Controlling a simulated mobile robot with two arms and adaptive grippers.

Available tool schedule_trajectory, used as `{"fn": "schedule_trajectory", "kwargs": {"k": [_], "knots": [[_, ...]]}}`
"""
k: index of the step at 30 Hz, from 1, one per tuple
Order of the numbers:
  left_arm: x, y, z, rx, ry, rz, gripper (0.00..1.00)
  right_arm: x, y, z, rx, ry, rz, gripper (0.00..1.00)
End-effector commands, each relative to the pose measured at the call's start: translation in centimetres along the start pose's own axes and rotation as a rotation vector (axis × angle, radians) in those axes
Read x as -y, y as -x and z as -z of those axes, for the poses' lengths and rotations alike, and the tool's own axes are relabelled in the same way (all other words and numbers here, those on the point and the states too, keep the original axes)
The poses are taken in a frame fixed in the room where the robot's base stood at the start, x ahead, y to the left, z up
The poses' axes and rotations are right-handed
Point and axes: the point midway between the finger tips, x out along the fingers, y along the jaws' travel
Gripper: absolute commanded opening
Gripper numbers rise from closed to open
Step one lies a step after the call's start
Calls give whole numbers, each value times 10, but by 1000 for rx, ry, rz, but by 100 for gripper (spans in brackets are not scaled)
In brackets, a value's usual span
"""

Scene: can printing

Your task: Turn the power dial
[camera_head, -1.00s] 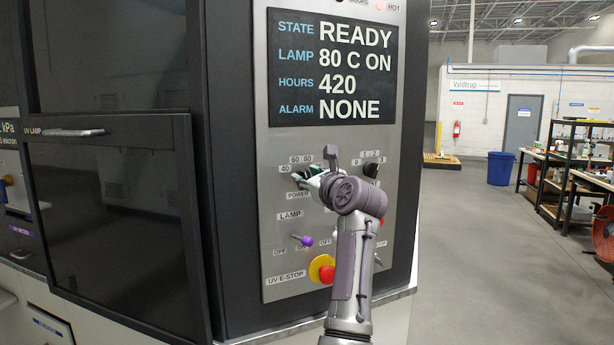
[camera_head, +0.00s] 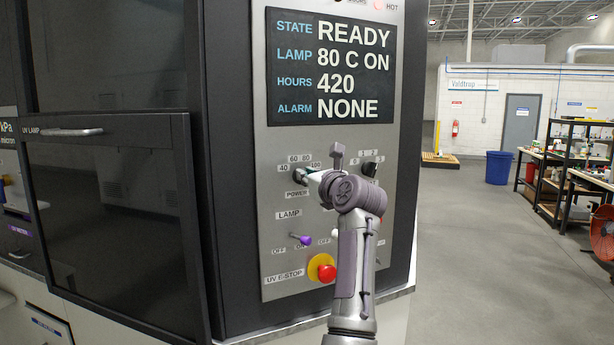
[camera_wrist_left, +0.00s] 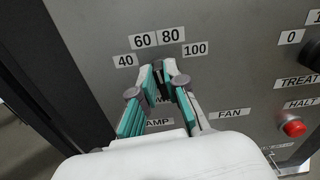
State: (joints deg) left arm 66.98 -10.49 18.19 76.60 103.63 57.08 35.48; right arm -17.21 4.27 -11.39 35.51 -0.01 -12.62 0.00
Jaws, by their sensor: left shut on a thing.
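The dark power dial (camera_head: 298,176) is on the grey control panel, under the marks 40, 60, 80 and 100 and above the POWER label. My left gripper (camera_head: 308,175) reaches it from the right in the head view. In the left wrist view, the gripper (camera_wrist_left: 164,76) has its green and grey fingers closed around the dark dial (camera_wrist_left: 159,70), just below the marks 60 and 80. The fingers hide much of the dial, so its exact pointing is hard to read. The display (camera_head: 333,70) reads READY, 80 C ON, 420, NONE. My right gripper is not in view.
A second black dial (camera_head: 370,169) is to the right. Below are a purple lamp switch (camera_head: 305,240) and a red emergency stop (camera_head: 326,272) on yellow, close to my forearm. A dark cabinet door (camera_head: 115,225) stands at left. Open floor lies at right.

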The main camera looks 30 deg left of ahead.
Motion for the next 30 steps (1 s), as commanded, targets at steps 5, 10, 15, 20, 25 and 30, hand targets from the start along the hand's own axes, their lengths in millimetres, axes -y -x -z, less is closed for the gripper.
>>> {"fn": "schedule_trajectory", "kwargs": {"k": [5, 10, 15, 20, 25, 30], "knots": [[2, 0, -1, 0, -144, 1, 0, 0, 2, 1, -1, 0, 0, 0], [3, 0, -1, 0, -272, 0, 0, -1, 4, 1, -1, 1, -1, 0], [4, 0, 0, 1, -371, 1, 0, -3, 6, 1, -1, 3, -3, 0], [5, 0, 0, 2, -435, 0, 0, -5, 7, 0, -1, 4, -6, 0], [5, 0, 0, 2, -469, -1, 0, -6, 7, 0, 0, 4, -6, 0], [5, 0, 0, 2, -479, -1, 0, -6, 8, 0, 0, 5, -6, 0]]}}
